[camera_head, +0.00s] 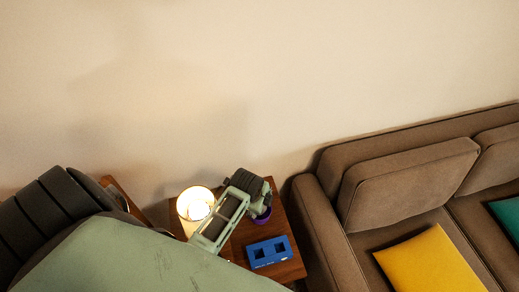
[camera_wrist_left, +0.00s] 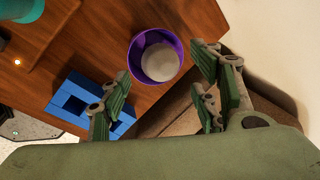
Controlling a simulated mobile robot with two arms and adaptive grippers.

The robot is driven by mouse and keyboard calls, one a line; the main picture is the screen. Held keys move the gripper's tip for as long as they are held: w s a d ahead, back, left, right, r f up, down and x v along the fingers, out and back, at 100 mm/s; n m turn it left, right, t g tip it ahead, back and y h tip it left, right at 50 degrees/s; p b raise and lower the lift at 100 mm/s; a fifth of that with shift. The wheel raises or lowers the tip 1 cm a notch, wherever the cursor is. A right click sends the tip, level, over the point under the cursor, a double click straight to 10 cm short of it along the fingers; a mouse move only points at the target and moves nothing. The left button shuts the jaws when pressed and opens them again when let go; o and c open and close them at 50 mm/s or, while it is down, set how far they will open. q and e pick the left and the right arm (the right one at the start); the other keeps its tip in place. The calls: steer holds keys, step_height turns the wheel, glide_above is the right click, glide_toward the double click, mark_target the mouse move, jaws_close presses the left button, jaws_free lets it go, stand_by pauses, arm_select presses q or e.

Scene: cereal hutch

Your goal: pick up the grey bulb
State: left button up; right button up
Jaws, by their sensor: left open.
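A pale grey, rounded thing (camera_wrist_left: 160,62), which looks like the grey bulb, sits inside a purple round container (camera_wrist_left: 137,52) on the wooden table in the left wrist view. My left gripper (camera_wrist_left: 164,74) is open and empty, its green-padded fingers spread on either side of the container's near part in the picture. I cannot tell the height gap between them. In the head view my left gripper (camera_head: 258,196) is over the table's far part, and the purple container (camera_head: 262,216) shows only partly beside it. The bulb is hidden there. My right gripper is not in view.
A blue block with openings (camera_head: 270,251) lies on the wooden table (camera_head: 291,270), close to the purple container. A lit lamp (camera_head: 195,204) stands left of my gripper. A brown sofa (camera_head: 315,215) borders the table on the right, with a wall behind.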

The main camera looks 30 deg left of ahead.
arm_select(q)
steer(key=x, duration=0.5)
steer(key=shift+s+d+f, duration=0.1)
steer(key=shift+s+d, duration=0.05)
steer(key=shift+s, duration=0.15)
steer(key=shift+c, duration=0.3)
steer(key=c, duration=1.1)
steer(key=shift+o, duration=0.2)
